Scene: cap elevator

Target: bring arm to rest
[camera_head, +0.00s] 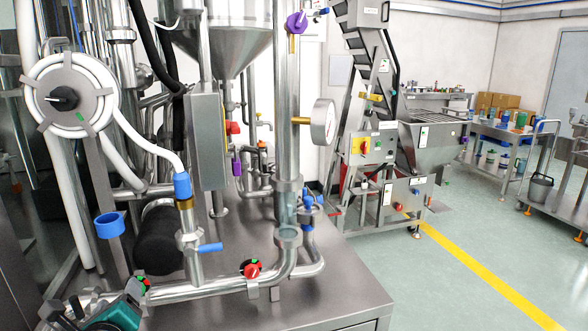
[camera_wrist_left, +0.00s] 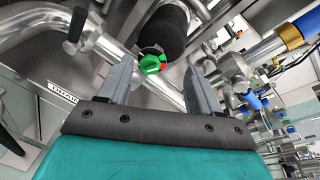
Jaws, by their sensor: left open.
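My left gripper (camera_head: 108,300) is at the bottom left of the head view, low beside the steel pipework. In the left wrist view its two grey fingers (camera_wrist_left: 158,72) stand apart with nothing held between them. In the head view a green and red knob (camera_head: 143,284) also sits close to the gripper. My right gripper is in neither view.
A steel machine with pipes, a black cylinder (camera_head: 158,240), a blue-handled valve (camera_head: 208,247) and a red knob (camera_head: 251,269) crowds the left side. A conveyor elevator (camera_head: 388,160) stands behind. The green floor (camera_head: 440,285) at right is clear, with a yellow line.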

